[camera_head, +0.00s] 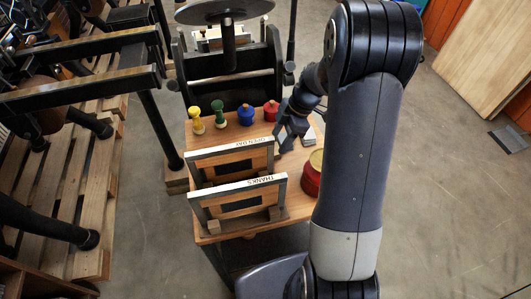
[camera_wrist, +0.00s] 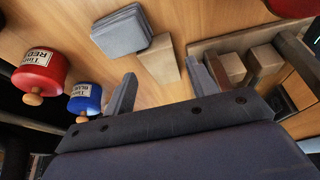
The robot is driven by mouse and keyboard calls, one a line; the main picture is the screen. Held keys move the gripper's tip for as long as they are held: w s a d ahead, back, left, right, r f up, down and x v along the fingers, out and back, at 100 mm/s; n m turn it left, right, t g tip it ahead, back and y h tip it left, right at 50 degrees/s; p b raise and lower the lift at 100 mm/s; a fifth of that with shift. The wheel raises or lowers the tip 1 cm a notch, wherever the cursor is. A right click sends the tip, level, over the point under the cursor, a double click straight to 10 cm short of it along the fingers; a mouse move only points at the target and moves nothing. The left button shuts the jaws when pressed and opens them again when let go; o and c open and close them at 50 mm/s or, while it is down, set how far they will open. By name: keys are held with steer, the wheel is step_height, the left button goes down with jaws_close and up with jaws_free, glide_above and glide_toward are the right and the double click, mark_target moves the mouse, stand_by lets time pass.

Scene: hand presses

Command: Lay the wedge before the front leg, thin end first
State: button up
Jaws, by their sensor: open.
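A pale wooden piece (camera_wrist: 160,60) that looks like the wedge lies on the wooden tabletop (camera_wrist: 60,15) in the wrist view, beside a grey stack of pads. Which end is thin is hard to tell. My gripper (camera_wrist: 163,86) is open, with one finger on each side of the piece's near part; I cannot tell whether they touch it. In the head view my gripper (camera_head: 290,138) is low over the right part of the table, and the wedge is not clearly seen. A black leg (camera_head: 158,125) stands left of the table; I cannot tell if it is the front leg.
Two framed signs (camera_head: 240,190) stand in front. The grey stack (camera_wrist: 122,32) and a red tin (camera_head: 312,180) are close to my gripper. Floor (camera_head: 140,220) is open at left.

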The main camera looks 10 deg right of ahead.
steer(key=p+x, duration=0.1)
steer(key=x, duration=0.4)
steer(key=shift+w+d, duration=0.1)
steer(key=shift+w, duration=0.05)
steer(key=c, duration=0.8)
steer(key=shift+r, duration=0.1)
